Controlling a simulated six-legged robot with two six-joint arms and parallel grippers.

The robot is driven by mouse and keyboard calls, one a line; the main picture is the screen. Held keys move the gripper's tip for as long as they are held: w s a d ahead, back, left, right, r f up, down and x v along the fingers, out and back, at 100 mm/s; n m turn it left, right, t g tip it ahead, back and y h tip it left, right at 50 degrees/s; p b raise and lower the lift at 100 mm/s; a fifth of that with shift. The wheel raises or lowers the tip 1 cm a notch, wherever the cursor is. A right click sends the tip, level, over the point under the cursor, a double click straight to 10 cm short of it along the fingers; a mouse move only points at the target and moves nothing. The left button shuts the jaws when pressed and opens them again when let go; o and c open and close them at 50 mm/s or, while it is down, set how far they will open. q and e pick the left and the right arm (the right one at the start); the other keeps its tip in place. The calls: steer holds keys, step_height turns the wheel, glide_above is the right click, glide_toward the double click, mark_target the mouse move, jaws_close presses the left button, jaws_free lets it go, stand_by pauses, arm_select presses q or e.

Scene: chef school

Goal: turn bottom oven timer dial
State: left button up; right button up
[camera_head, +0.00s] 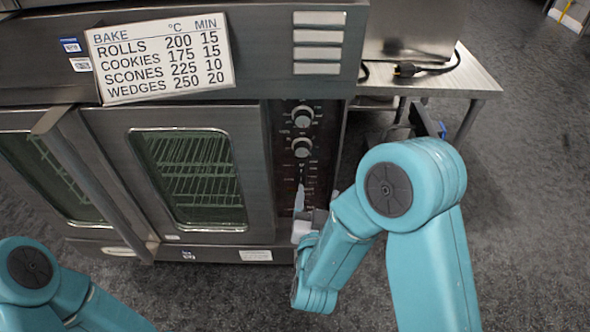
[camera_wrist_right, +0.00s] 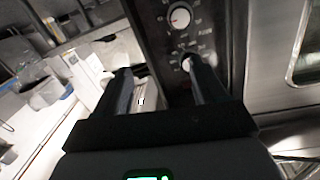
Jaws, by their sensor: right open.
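The oven control panel (camera_head: 320,170) is a dark upright strip right of the oven doors. Two round silver dials show on it, an upper dial (camera_head: 302,117) and a lower dial (camera_head: 301,147). My right gripper (camera_head: 300,190) is in front of the panel, below both dials in the picture, and covers part of the panel there. In the wrist view the right gripper (camera_wrist_right: 158,70) is open with nothing between its fingers. One dial (camera_wrist_right: 187,62) lies close behind one fingertip and is partly hidden; another dial (camera_wrist_right: 180,18) is clear of the fingers. Contact cannot be told. My left gripper is out of view.
A bake-time sign (camera_head: 160,57) hangs on the oven front above the glass door (camera_head: 190,175). The door handle (camera_head: 95,190) sticks out at left. A steel table (camera_head: 475,78) with a black cable (camera_head: 420,70) stands to the right. Open floor (camera_head: 530,180) lies at right.

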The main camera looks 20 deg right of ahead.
steer(key=a+f+b, duration=0.2)
steer(key=t+y+b, duration=0.1)
steer(key=b, duration=0.1)
glide_toward(302, 153)
steer(key=shift+n, duration=0.3)
steer(key=x, duration=0.8)
steer(key=shift+w+d+r, duration=0.1)
steer(key=shift+r, duration=0.05)
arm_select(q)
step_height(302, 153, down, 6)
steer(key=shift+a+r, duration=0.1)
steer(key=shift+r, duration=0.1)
arm_select(e)
steer(key=c, duration=1.1)
